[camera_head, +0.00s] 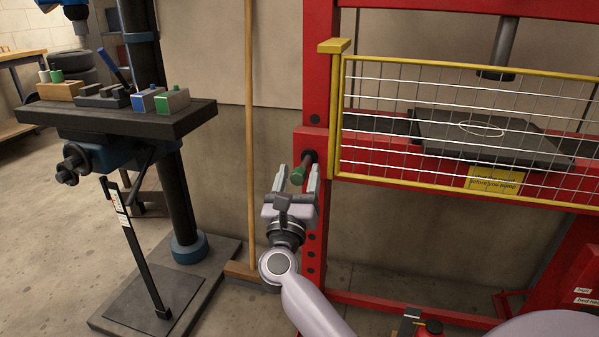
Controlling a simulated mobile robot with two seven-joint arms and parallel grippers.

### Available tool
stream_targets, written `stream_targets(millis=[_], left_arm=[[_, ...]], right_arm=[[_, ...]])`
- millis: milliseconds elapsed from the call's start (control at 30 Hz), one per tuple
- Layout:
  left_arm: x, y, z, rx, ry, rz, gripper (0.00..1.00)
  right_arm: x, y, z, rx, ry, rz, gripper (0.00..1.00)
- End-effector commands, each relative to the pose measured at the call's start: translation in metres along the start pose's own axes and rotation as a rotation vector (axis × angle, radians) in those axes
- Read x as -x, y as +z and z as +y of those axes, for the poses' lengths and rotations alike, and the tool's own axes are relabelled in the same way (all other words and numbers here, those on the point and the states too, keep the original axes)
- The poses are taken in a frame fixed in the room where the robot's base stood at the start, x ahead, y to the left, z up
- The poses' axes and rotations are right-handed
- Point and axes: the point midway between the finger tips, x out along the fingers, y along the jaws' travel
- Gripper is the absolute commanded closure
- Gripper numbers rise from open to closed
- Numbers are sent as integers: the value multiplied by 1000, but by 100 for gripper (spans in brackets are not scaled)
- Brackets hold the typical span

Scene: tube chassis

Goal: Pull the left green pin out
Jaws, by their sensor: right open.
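My right gripper (299,177) is open, with one finger on each side of the pin's green end. I cannot tell whether the fingers touch it. My left gripper is not in view.
The red press frame (314,60) carries a yellow-edged mesh guard (334,115) right of the pin. A wooden pole (250,130) stands left of my gripper. A drill press table (190,118) with blocks stands further left. A red bottle (430,328) shows at the bottom.

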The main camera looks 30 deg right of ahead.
Motion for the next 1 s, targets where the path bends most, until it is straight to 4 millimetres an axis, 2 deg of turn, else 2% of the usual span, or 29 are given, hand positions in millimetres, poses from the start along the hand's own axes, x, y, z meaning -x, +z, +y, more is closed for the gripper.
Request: stream_targets(millis=[200, 400, 1000], left_arm=[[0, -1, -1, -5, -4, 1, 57], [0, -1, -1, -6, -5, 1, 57], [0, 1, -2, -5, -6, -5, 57]], right_arm=[[38, 0, 0, -1, 2, 3, 41], [57, 0, 0, -1, 1, 1, 41], [60, 1, 0, 14, 10, -9, 41]])
